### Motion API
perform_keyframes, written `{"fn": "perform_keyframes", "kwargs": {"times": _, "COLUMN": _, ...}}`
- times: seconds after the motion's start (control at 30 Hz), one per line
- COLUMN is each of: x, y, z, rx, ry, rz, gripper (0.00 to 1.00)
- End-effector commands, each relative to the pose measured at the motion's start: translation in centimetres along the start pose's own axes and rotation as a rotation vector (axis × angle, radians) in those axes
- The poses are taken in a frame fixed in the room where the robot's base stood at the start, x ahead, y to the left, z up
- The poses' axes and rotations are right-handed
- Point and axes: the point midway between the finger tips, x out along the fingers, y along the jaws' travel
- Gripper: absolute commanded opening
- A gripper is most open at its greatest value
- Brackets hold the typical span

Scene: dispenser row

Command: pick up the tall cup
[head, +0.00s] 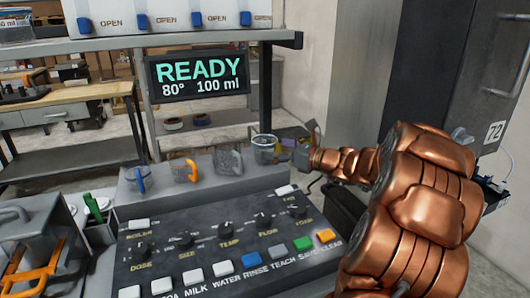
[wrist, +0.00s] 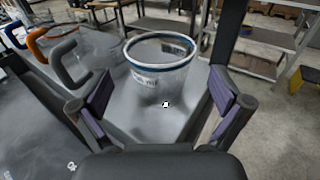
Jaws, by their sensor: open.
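A clear cup with a dark blue rim band (head: 264,150) stands upright at the right end of a row of cups on the grey ledge. In the wrist view this cup (wrist: 160,68) is ahead of and between my two purple-padded fingers, with a gap on each side. My gripper (head: 292,144) is open and empty, just right of the cup in the head view; it also shows in the wrist view (wrist: 157,100). To the left stand clear cups with a grey handle (head: 229,161), an orange handle (head: 186,170) and a blue handle (head: 139,179). Their relative heights are hard to tell.
A control panel with knobs and buttons (head: 225,255) lies in front of the ledge. A READY display (head: 200,76) hangs behind, under a grey shelf (head: 180,40). A machine with an orange handle (head: 30,275) stands at the left. A dark cabinet (head: 440,80) stands at the right.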

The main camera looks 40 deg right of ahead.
Motion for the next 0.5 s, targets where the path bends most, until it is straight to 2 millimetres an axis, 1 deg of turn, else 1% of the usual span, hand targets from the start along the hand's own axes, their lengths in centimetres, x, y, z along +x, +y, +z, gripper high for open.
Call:
{"fn": "perform_keyframes", "kwargs": {"times": 0.03, "x": 0.7, "y": 0.1, "z": 0.1, "rx": 0.000, "ry": 0.002, "rz": 0.003, "gripper": 1.00}}
{"fn": "perform_keyframes", "kwargs": {"times": 0.3, "x": 3.7, "y": 0.0, "z": 0.1, "rx": -0.002, "ry": 0.002, "rz": 0.003, "gripper": 1.00}}
{"fn": "perform_keyframes", "kwargs": {"times": 0.5, "x": 4.1, "y": -0.1, "z": 0.1, "rx": -0.001, "ry": 0.000, "rz": 0.001, "gripper": 1.00}}
